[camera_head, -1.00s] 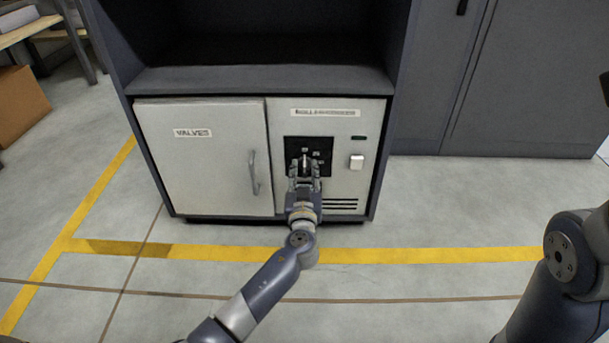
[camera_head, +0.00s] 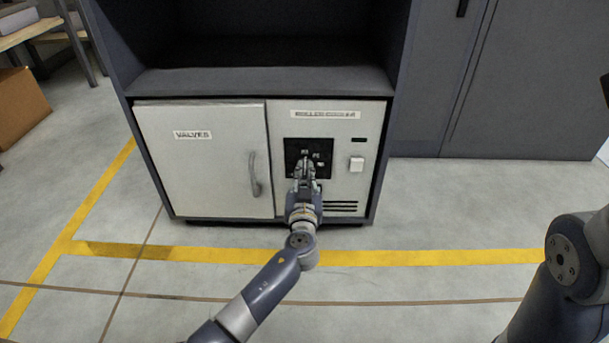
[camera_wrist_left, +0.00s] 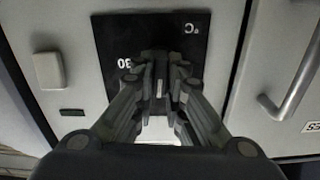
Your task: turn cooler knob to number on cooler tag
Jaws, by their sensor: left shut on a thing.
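The cooler panel sits on the right of the low cabinet, with a black dial plate (camera_head: 293,148) around the knob. In the left wrist view the gripper (camera_wrist_left: 160,75) is shut on the cooler knob (camera_wrist_left: 160,68), of which only a narrow strip shows between the fingers. The plate (camera_wrist_left: 110,40) shows a "30" and "°C" there; other numbers are hidden. The tag (camera_head: 325,114) above the plate is too blurred to read surely. My right gripper is out of view.
A white square switch (camera_head: 357,164) and a small dark indicator (camera_head: 358,140) are right of the plate. Left is a door marked VALVES (camera_head: 205,160) with a protruding handle (camera_head: 254,174). A dark shelf (camera_head: 260,79) is above. The floor in front is clear.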

